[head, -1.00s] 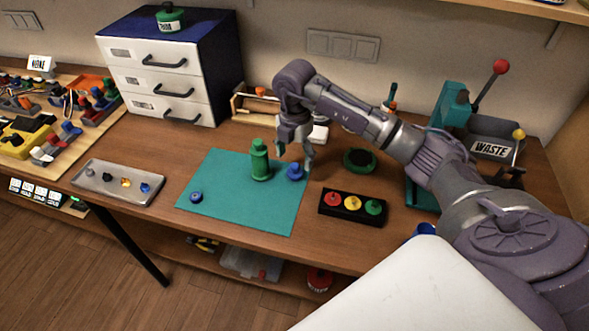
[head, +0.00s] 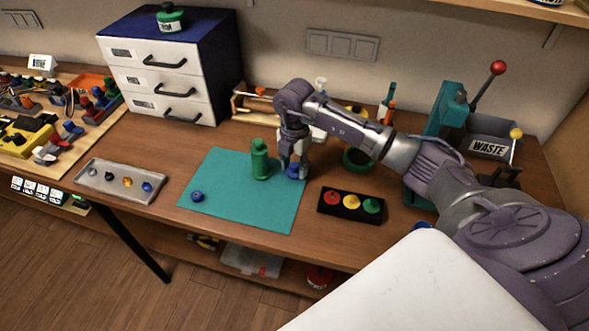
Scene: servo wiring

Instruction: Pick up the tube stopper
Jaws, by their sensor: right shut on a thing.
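My right gripper (head: 294,174) points down at the right side of the teal mat (head: 230,214). It is shut on a small blue piece (head: 294,171), which shows between its fingers at mat level and is partly hidden by them. A green bottle-like tube (head: 260,160) stands upright on the mat just left of the gripper. Another small blue round piece (head: 197,196) lies near the mat's left edge. I cannot tell for sure which blue piece is the tube stopper. My left gripper is not in view.
A metal tray (head: 120,182) with several small parts lies to the left. A black block (head: 350,206) with red, yellow and green buttons sits right of the mat. A white drawer cabinet (head: 165,75) stands behind. The mat's front is clear.

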